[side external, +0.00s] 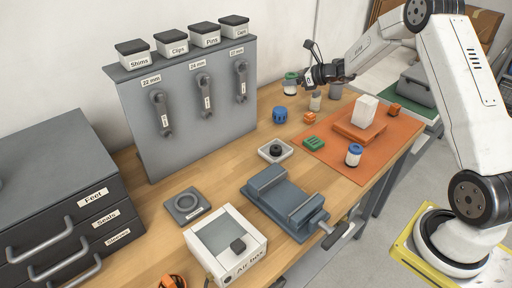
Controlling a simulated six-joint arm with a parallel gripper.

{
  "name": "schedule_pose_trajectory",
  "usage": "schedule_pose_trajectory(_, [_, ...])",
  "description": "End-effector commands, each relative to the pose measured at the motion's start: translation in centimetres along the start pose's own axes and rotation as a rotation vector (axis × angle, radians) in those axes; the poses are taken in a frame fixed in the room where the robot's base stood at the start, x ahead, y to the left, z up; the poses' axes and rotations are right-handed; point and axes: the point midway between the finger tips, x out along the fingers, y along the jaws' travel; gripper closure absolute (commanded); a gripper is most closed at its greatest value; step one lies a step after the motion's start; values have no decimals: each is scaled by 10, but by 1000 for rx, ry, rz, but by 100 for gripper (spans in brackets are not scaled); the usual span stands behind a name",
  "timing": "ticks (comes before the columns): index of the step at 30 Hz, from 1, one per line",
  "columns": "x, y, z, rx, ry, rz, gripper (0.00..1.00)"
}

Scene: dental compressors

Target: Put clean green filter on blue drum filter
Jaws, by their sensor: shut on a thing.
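The green filter (291,84) is a small white drum with green ends, at the back of the bench. My gripper (299,79) reaches it from the right and is shut on it. The filter looks upright; whether its base clears the bench is hard to tell. The blue drum filter (354,155) is a white drum with a blue top, standing upright on the orange mat (392,151), nearer the camera and to the right of my gripper. Its top is bare.
A white block on an orange base (363,116) stands on the mat. A blue knob-like part (279,115), a green ribbed block (314,143), a pale cylinder (315,101) and a grey vise (285,202) stand around. A grey tool panel (190,105) rises at left.

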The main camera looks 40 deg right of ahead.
Motion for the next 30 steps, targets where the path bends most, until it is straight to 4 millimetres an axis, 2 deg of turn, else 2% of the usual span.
schedule_pose_trajectory(15, [51, -27, -32, 1, 1, 0, 97])
schedule_pose_trajectory(30, [62, -33, -39, 1, 1, 0, 97])
